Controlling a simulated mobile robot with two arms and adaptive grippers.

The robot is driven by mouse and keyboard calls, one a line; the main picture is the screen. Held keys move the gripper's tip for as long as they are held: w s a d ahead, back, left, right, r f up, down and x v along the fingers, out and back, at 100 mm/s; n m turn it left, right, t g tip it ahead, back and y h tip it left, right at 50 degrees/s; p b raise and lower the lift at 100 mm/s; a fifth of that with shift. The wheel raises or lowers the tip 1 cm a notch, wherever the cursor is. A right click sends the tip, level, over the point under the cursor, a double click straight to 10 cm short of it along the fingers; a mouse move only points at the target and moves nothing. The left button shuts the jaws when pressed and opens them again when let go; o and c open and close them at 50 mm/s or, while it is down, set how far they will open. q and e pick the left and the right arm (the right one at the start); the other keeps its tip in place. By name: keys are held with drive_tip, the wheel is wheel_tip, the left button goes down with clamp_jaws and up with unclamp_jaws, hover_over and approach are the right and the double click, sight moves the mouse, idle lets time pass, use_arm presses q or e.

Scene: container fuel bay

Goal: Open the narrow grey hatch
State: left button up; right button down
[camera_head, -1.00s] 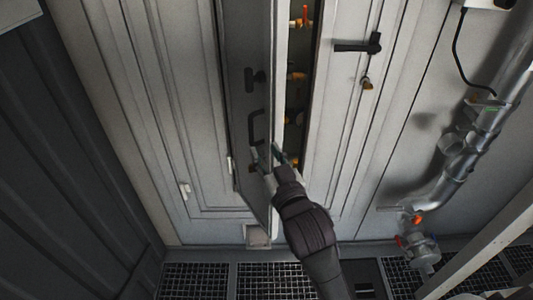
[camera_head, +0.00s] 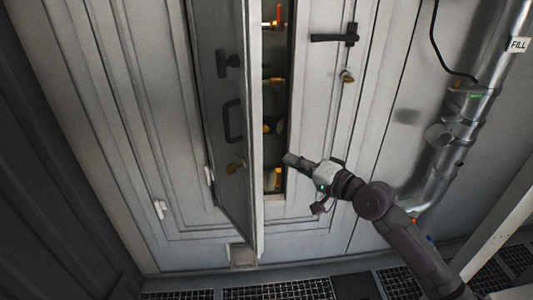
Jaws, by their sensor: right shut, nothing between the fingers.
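The narrow grey hatch (camera_head: 232,165) stands partly open, swung out from its frame with its free edge toward me. A dark gap right of the door shows orange-handled valves and brass fittings inside. My right gripper (camera_head: 288,158) is shut and empty. Its tip is at the gap, just right of the door's free edge; I cannot tell whether it touches anything. My left gripper is out of view.
Right of the gap, a closed grey panel carries a black lever handle (camera_head: 335,38) and a brass lock (camera_head: 347,77). A silver pipe (camera_head: 462,125) runs down the right wall. Dark floor grating (camera_head: 280,290) lies below. The wall left of the hatch has free room.

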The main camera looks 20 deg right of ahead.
drive_tip(key=d+r+m+y+b, duration=0.1)
drive_tip(key=d+r+m+b, duration=0.15)
drive_tip(key=d, duration=0.25)
use_arm(q)
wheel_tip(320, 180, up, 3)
drive_tip(key=p, duration=0.6)
drive_tip(key=shift+p, duration=0.3)
use_arm(e)
drive_tip(key=w+a+m, duration=0.1)
drive_tip(key=w+a, duration=0.7)
drive_tip(key=a, duration=0.1)
drive_tip(key=shift+r, duration=0.15)
